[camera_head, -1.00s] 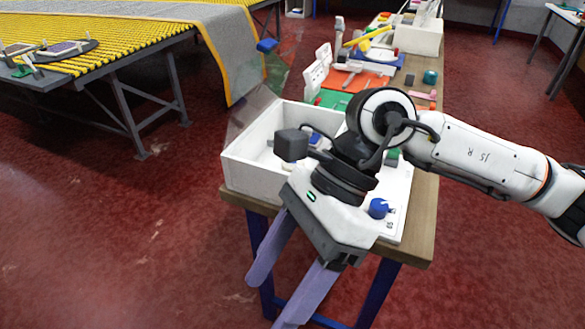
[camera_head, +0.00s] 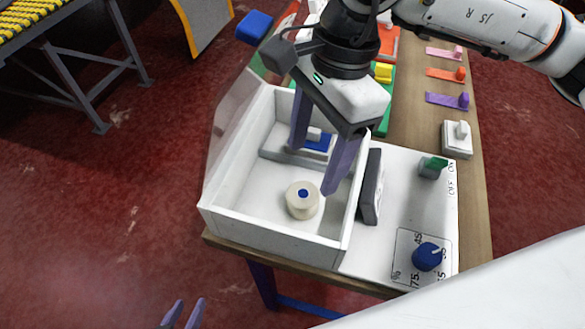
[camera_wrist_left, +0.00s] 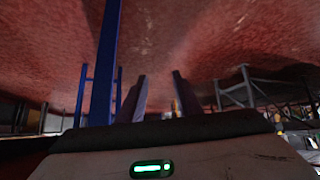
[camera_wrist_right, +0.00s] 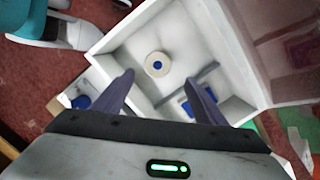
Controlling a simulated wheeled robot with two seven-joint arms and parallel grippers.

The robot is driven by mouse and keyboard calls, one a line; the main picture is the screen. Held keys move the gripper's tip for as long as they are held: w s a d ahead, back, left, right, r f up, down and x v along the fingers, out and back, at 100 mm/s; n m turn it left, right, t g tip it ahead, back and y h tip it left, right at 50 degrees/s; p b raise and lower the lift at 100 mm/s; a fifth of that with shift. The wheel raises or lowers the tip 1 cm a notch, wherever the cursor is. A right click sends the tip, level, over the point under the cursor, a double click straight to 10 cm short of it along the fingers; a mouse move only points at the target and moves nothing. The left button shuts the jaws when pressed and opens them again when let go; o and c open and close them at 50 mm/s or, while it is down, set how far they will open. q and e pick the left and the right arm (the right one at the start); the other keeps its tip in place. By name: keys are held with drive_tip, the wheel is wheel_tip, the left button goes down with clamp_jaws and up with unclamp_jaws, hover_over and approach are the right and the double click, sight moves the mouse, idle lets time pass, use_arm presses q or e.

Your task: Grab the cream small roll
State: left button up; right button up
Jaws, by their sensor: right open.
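The cream small roll (camera_head: 302,205) has a blue centre and stands on the floor of an open white box (camera_head: 232,192), near its front. In the right wrist view the roll (camera_wrist_right: 157,66) appears beyond and between my fingertips. My right gripper (camera_head: 312,168) is open and empty over the box, its fingers pointing down, behind and to the right of the roll. It also shows in the right wrist view (camera_wrist_right: 158,82). My left gripper (camera_head: 183,314) is open and empty, low at the bottom edge, apart from the box. It also shows in the left wrist view (camera_wrist_left: 160,82).
A blue-topped part (camera_head: 318,142) lies at the back of the box. To its right, a white panel carries a blue knob (camera_head: 427,256) and a green switch (camera_head: 432,167). Coloured tabs (camera_head: 448,100) lie on the wooden table (camera_head: 475,205). A clear shield rises at the box's left.

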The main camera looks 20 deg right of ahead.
sight(303, 194)
drive_tip(key=f, duration=0.2)
drive_tip(key=s+f, duration=0.1)
drive_tip(key=shift+a+f, duration=0.3)
drive_tip(key=shift+f, duration=0.25)
drive_tip(key=f, duration=0.2)
drive_tip(key=a+f+p, duration=0.1)
drive_tip(key=f, duration=0.1)
drive_tip(key=shift+f, duration=0.6)
drive_tip(key=c, duration=1.1)
use_arm(q)
drive_tip(key=shift+s+r, duration=0.45)
drive_tip(key=shift+s, duration=0.4)
use_arm(e)
drive_tip(key=shift+c, duration=0.2)
drive_tip(key=shift+r, duration=0.15)
